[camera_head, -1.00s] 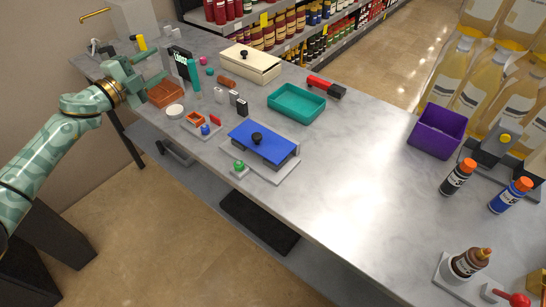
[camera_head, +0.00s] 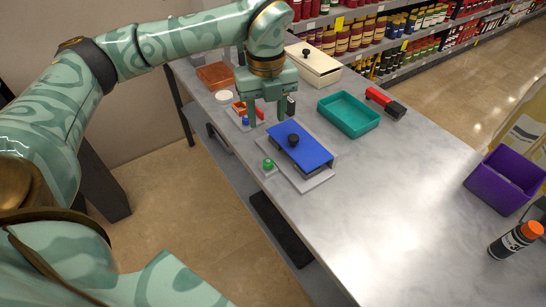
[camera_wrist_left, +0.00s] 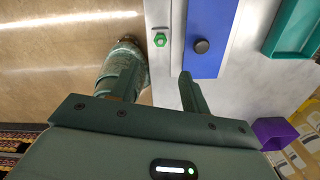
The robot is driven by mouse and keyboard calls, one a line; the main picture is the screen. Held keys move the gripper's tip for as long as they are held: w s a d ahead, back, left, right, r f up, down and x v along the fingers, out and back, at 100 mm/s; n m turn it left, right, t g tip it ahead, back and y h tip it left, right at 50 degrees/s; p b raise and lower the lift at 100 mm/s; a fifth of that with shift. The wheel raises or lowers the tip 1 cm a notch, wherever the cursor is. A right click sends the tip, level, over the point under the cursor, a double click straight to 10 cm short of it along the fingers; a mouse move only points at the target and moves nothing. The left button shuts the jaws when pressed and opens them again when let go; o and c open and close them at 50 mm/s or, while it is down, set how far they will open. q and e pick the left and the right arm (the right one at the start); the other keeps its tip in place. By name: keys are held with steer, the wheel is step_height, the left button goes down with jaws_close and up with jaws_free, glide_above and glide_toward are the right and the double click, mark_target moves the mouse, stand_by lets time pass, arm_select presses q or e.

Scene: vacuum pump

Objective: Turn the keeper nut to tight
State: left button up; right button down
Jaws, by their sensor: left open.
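The keeper nut, which I take to be the small green piece (camera_head: 268,164), sits on a light pad beside the front-left of the blue-topped block (camera_head: 310,150). It shows in the left wrist view as a green hexagonal nut (camera_wrist_left: 160,40). A black knob (camera_head: 293,140) stands on the blue top; it is also in the left wrist view (camera_wrist_left: 201,46). My left gripper (camera_head: 267,112) is open and empty, fingers pointing down, above the table behind the nut. In the left wrist view its fingers (camera_wrist_left: 158,80) are apart, with the nut beyond the gap, untouched. My right gripper is out of view.
A teal tray (camera_head: 349,115), a red-and-black tool (camera_head: 386,102) and a cream box (camera_head: 314,66) lie behind. A purple bin (camera_head: 506,180) stands right. The table's right half is mostly clear.

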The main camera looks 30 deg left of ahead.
mark_target(268, 162)
arm_select(q)
step_height(268, 162, down, 14)
steer(key=b, duration=0.3)
steer(key=shift+f+b, duration=0.15)
steer(key=shift+b, duration=0.2)
steer(key=c, duration=1)
